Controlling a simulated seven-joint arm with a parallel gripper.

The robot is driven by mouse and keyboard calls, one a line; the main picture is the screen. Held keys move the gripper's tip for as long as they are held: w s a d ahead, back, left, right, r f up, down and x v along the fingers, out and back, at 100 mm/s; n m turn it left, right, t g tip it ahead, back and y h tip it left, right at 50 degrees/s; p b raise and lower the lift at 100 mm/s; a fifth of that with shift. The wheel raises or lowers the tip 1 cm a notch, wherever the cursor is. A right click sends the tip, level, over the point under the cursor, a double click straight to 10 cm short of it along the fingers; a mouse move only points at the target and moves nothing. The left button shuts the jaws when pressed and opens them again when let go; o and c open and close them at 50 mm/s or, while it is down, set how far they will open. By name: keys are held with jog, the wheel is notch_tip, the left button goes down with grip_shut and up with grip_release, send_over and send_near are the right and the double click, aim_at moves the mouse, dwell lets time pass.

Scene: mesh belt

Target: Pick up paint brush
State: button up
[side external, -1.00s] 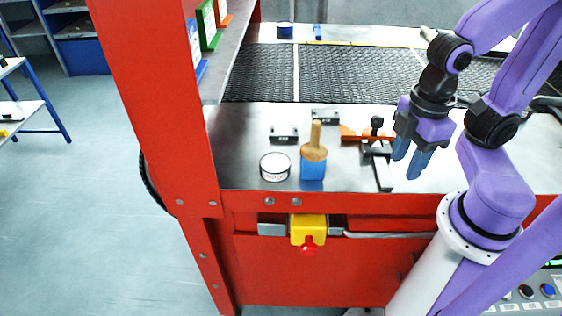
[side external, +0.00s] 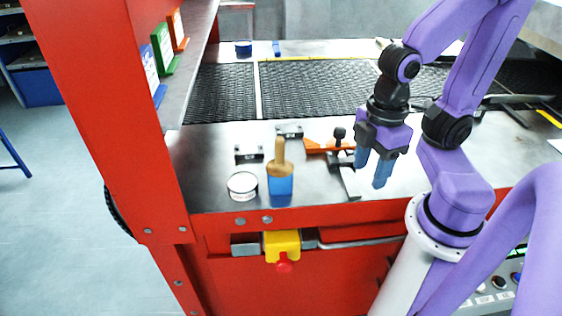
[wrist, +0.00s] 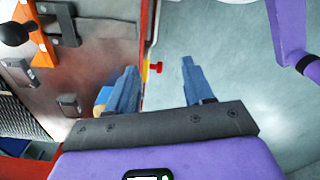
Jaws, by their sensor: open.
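The paint brush (side external: 279,170) has a tan wooden handle pointing up and a blue lower part. It is on the metal table near its front edge in the side external view. In the wrist view a small tan and blue piece, likely the paint brush (wrist: 103,97), shows behind the left finger, mostly hidden. My gripper (side external: 373,172) points down to the right of the brush, clearly apart from it. Its two blue fingers are spread with nothing between them; they also show apart in the wrist view (wrist: 158,85).
A round white-topped tin (side external: 242,186) is just left of the brush. Small dark blocks (side external: 249,153) lie behind it. An orange-handled clamp (side external: 340,148) lies between brush and gripper. A red post (side external: 105,110) rises at left. The black mesh belt (side external: 320,88) runs behind.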

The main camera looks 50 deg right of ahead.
jog(key=n, duration=0.9)
send_near(281, 138)
notch_tip(281, 138, down, 8)
jog(key=shift+w+a+r, duration=0.1)
jog(key=shift+r, duration=0.05)
jog(key=shift+a+f, duration=0.15)
jog(key=shift+f, duration=2.55)
grip_shut()
